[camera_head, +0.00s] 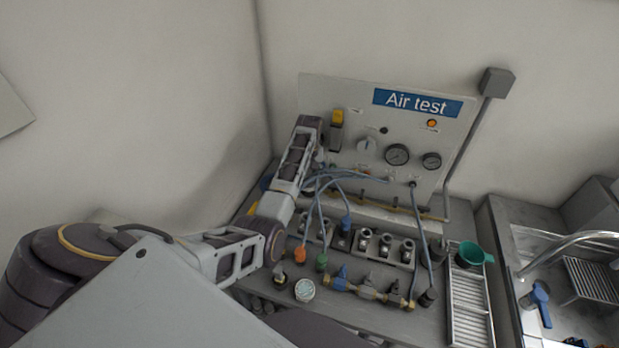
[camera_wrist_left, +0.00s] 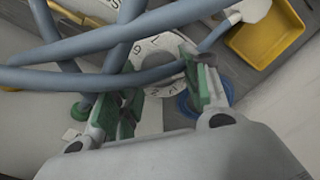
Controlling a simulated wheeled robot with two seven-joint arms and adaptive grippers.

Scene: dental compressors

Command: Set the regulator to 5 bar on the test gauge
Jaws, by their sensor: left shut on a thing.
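The Air test panel (camera_head: 345,100) stands at the back with a larger round gauge (camera_head: 397,154) and a smaller gauge (camera_head: 431,160). Their needles are too small to read. A white knob (camera_head: 366,146) is left of the gauges. My left arm reaches up to the panel's left side; its gripper is hidden behind the wrist there. In the left wrist view my left gripper (camera_wrist_left: 165,92) has its green fingers on either side of a grey round regulator knob (camera_wrist_left: 160,74), inside a white ring with numbers (camera_wrist_left: 150,45). Blue hoses partly cover it. My right gripper is not in view.
Several blue hoses (camera_head: 345,174) loop from the panel over the bench. Fittings (camera_head: 385,247), a round white-topped item (camera_head: 305,290) and valves (camera_head: 365,288) crowd the front. A green cup (camera_head: 470,257) and sink are at right. A yellow tray (camera_wrist_left: 268,35) lies near the left gripper.

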